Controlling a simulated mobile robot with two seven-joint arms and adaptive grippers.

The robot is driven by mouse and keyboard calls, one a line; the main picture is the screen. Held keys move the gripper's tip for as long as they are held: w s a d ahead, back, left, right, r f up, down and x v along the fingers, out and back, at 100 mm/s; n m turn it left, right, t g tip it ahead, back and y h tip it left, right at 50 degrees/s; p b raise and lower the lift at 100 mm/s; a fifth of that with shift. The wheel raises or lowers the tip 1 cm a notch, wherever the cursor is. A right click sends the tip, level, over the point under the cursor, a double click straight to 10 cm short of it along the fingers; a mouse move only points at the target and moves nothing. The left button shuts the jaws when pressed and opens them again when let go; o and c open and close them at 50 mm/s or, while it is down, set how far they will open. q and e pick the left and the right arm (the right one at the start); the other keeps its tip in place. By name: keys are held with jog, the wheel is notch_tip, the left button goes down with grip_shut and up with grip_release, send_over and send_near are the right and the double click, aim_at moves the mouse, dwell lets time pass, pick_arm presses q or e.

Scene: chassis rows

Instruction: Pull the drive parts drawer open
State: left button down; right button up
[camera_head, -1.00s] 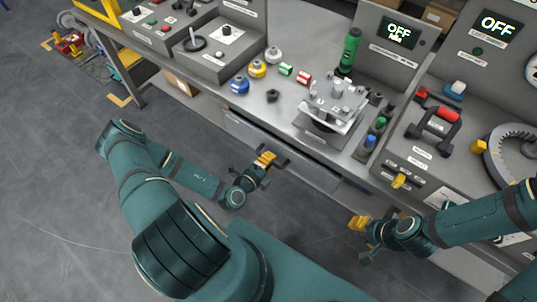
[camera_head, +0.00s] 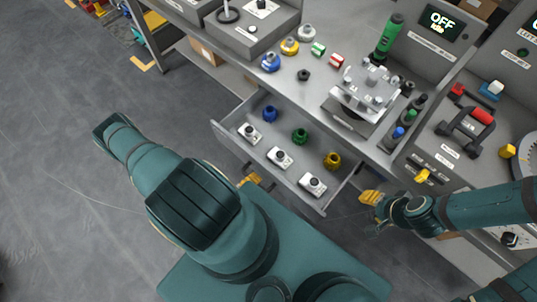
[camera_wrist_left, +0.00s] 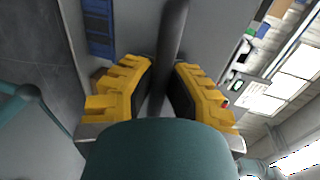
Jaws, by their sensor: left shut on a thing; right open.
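The drive parts drawer (camera_head: 285,133) stands open below the bench in the head view. Inside lie a blue part (camera_head: 270,114), a green part (camera_head: 300,136), a yellow part (camera_head: 333,160) and several white blocks (camera_head: 279,157). My left gripper (camera_wrist_left: 163,80) is shut on the dark bar handle (camera_wrist_left: 173,38) in the left wrist view. In the head view only some yellow of this gripper (camera_head: 250,180) shows at the drawer front; my arm hides the rest. My right gripper (camera_head: 371,198) is open and empty, right of the drawer.
The bench top (camera_head: 325,82) above carries a metal fixture (camera_head: 366,92), a green bottle (camera_head: 389,38) and several coloured parts. The floor (camera_head: 70,150) at the left is clear.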

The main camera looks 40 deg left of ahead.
pick_arm(q)
jog(key=f+v, duration=0.1)
jog(key=v, duration=0.5)
jog(key=shift+s, duration=0.2)
jog(key=shift+f, duration=0.1)
jog(key=c, duration=0.9)
grip_release()
jog(key=shift+a, duration=0.1)
jog(key=shift+c, duration=0.2)
jog(key=v, duration=1.2)
jog(key=shift+a, duration=0.1)
